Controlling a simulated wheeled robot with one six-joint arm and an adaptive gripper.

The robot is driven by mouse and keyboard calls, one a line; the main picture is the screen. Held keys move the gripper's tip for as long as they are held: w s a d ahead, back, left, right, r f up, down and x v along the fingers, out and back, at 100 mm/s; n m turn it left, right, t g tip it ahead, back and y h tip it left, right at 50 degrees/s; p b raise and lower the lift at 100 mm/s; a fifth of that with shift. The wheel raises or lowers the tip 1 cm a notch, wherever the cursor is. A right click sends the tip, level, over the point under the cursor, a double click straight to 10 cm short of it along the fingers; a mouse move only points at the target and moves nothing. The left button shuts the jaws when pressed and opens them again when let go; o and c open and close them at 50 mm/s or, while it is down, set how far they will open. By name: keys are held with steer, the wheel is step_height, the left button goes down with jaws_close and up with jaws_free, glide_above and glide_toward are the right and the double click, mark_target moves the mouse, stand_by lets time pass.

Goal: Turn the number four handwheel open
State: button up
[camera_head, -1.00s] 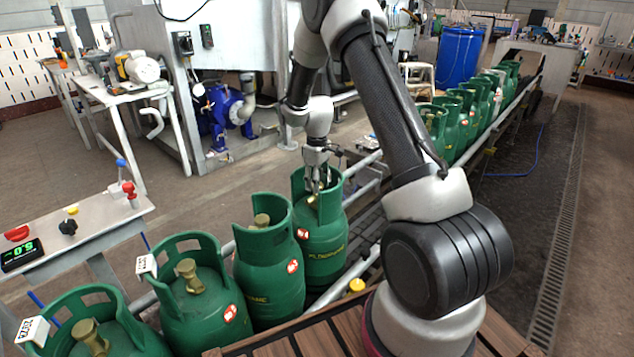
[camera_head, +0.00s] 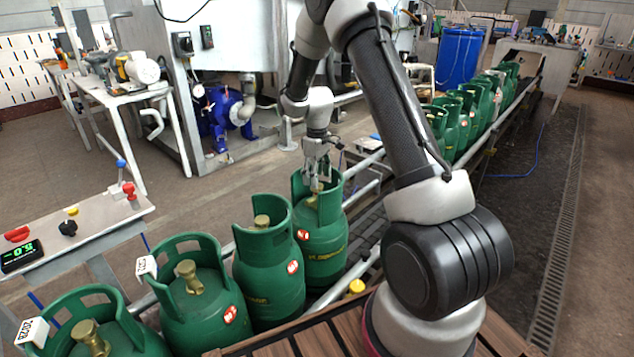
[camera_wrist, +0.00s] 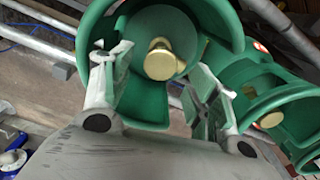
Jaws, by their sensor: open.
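Green gas cylinders stand in a row on the conveyor, each with a brass handwheel inside its collar. My gripper (camera_head: 316,176) is above the farthest cylinder (camera_head: 322,240) of the near group. In the wrist view my gripper (camera_wrist: 155,85) is open, with its two fingers apart. The brass handwheel (camera_wrist: 160,62) of that cylinder shows beyond and between the fingertips, inside the green collar (camera_wrist: 215,22). Nothing is held. I see no number on this cylinder, so I cannot tell from a label which one is number four.
Nearer cylinders (camera_head: 265,275) stand close beside it, two with white tags (camera_head: 146,267). A control table (camera_head: 110,222) with a green display is at the left. A yellow button (camera_head: 356,286) is by the conveyor. More cylinders (camera_head: 470,105) stand farther back.

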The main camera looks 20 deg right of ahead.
step_height(320, 180, up, 9)
stand_by(0.7)
steer(key=s+r+m+t, duration=0.1)
steer(key=s+r, duration=0.5)
steer(key=s, duration=0.6)
steer(key=s+a+r+m+t, duration=0.1)
steer(key=s+r+m, duration=0.2)
steer(key=s, duration=0.9)
steer(key=s+r+m+t, duration=0.2)
steer(key=s+r, duration=0.8)
steer(key=s, duration=0.2)
steer(key=shift+s+a, duration=0.15)
steer(key=shift+a, duration=0.2)
